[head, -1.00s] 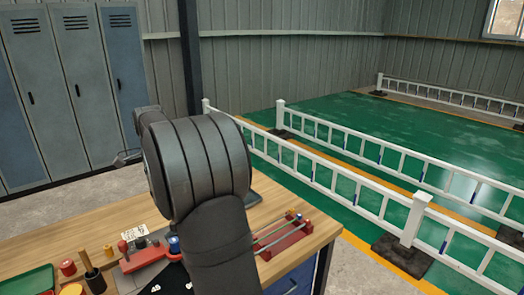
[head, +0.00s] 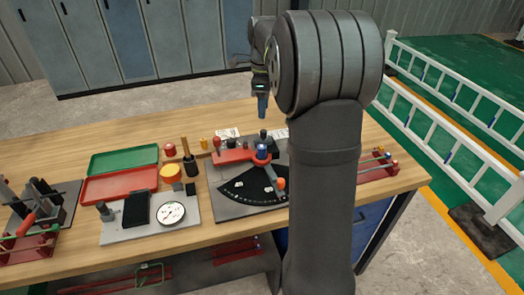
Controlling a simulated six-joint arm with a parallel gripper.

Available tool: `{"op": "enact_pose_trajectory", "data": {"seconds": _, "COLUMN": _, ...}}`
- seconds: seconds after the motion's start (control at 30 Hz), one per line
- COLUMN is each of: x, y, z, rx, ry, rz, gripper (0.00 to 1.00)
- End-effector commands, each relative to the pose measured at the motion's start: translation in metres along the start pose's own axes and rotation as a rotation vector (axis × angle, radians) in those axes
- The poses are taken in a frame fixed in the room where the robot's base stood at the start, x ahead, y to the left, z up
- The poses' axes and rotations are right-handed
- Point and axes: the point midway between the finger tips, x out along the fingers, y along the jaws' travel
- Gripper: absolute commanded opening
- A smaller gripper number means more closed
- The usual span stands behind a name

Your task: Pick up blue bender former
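The bender (head: 232,156), a red arm on a dark plate with a dial-like scale, stands on the wooden bench. A small blue former (head: 262,151) sits upright on it near the pivot. My gripper (head: 262,108) points down beyond the bender, above the back of the bench and apart from the blue former. Its narrow bluish fingers appear as one shape, so I cannot tell whether they are open or shut. My arm hides the bender's right side.
Left of the bender are a green tray (head: 124,158), a red tray (head: 120,187), a yellow-orange round piece (head: 171,173), and a plate with a white dial gauge (head: 171,213). A red rack (head: 378,168) stands at the right. The bench's back left is clear.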

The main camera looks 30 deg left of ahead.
Motion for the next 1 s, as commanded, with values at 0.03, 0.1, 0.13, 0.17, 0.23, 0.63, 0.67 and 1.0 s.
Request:
{"op": "enact_pose_trajectory", "data": {"seconds": 0.03, "x": 0.007, "y": 0.001, "z": 0.0, "rx": 0.005, "ry": 0.001, "rz": 0.004, "gripper": 0.39}}
{"op": "enact_pose_trajectory", "data": {"seconds": 0.1, "x": 0.02, "y": 0.001, "z": 0.0, "rx": 0.005, "ry": 0.002, "rz": 0.005, "gripper": 0.39}}
{"op": "enact_pose_trajectory", "data": {"seconds": 0.13, "x": 0.026, "y": 0.001, "z": 0.0, "rx": 0.004, "ry": 0.002, "rz": 0.005, "gripper": 0.39}}
{"op": "enact_pose_trajectory", "data": {"seconds": 0.17, "x": 0.034, "y": 0.001, "z": 0.0, "rx": 0.004, "ry": 0.002, "rz": 0.006, "gripper": 0.39}}
{"op": "enact_pose_trajectory", "data": {"seconds": 0.23, "x": 0.049, "y": 0.001, "z": 0.0, "rx": 0.003, "ry": 0.002, "rz": 0.006, "gripper": 0.39}}
{"op": "enact_pose_trajectory", "data": {"seconds": 0.63, "x": 0.115, "y": 0.0, "z": 0.0, "rx": 0.001, "ry": 0.001, "rz": 0.003, "gripper": 0.39}}
{"op": "enact_pose_trajectory", "data": {"seconds": 0.67, "x": 0.117, "y": 0.0, "z": 0.0, "rx": 0.001, "ry": 0.001, "rz": 0.002, "gripper": 0.39}}
{"op": "enact_pose_trajectory", "data": {"seconds": 1.0, "x": 0.157, "y": -0.003, "z": 0.003, "rx": 0.001, "ry": 0.001, "rz": 0.004, "gripper": 0.39}}
